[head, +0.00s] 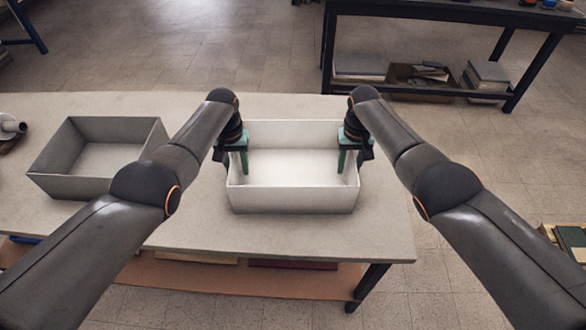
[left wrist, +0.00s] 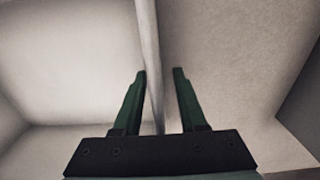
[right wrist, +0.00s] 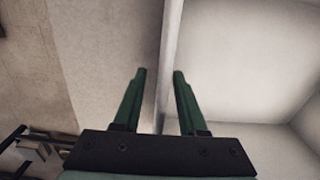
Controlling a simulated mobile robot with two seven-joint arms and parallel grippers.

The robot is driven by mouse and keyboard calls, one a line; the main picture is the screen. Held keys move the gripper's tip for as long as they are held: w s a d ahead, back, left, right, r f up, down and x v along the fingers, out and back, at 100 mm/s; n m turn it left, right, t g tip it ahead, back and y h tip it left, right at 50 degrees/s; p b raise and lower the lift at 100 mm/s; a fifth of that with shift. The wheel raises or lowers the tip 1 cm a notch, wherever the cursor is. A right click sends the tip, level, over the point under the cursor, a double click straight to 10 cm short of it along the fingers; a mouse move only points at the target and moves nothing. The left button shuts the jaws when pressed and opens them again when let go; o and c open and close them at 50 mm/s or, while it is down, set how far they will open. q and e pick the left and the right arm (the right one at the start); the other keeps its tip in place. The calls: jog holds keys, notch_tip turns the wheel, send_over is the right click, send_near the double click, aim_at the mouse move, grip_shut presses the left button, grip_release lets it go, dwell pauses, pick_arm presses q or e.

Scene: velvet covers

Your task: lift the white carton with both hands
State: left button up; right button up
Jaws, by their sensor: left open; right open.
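The white carton (head: 292,200) is an open, empty box standing upright on the table, near its right end. My left gripper (head: 234,168) is at the carton's left wall, fingers pointing down. In the left wrist view its open green fingers (left wrist: 160,80) lie on either side of the wall's edge (left wrist: 150,50). My right gripper (head: 350,162) is at the right wall in the same way. In the right wrist view its open fingers (right wrist: 160,80) straddle the wall's edge (right wrist: 172,40). Neither gripper is closed on the wall.
A grey open box (head: 85,180) stands on the table (head: 195,235) to the left of the carton. A grey metal object (head: 10,127) sits at the far left edge. A dark workbench (head: 450,12) stands behind, across open floor.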

pick_arm(q)
grip_shut()
pick_arm(e)
grip_shut()
dwell(1.2)
